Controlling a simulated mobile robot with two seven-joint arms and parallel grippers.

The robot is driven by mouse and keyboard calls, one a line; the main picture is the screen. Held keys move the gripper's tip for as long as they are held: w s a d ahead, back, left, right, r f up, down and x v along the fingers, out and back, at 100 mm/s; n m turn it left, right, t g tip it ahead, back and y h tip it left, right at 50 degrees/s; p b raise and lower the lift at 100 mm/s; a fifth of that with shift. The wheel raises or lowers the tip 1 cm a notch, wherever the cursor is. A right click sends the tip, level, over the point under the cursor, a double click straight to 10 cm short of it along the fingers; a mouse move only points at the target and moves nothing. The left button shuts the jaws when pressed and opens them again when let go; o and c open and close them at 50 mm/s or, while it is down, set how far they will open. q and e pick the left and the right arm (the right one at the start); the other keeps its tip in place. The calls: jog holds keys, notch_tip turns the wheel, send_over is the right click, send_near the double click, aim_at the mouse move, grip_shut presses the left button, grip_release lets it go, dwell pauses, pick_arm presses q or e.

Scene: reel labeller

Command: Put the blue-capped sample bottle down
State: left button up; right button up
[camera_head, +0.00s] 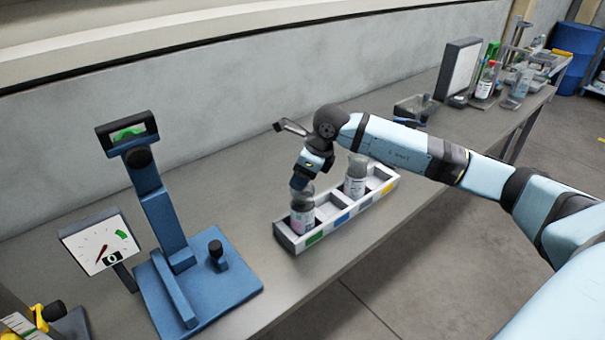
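A sample bottle (302,218) with a pale pinkish label stands roughly upright in the left end compartment of a long white tray (327,239), the one with the green mark. Its lower part is hidden by the tray wall. My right gripper (302,184) points down at the top of this bottle, over its neck. Dark blue shows there, but I cannot tell cap from fingers, or whether the fingers are closed on it. A second bottle (356,177) with a greyish top stands farther right in the tray. My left gripper is out of view.
A blue stand (165,215) with a dial plate (100,245) is on the bench left of the tray. A dark bin (416,108), an upright panel (459,68) and a red-capped bottle (486,80) stand farther back right. The bench's front edge runs close to the tray.

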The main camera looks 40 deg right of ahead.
jog(key=shift+r, duration=0.25)
jog(key=shift+d+r, duration=0.1)
jog(key=shift+r, duration=0.2)
jog(key=b+v, duration=0.1)
jog(key=v, duration=1)
jog(key=shift+s, duration=0.2)
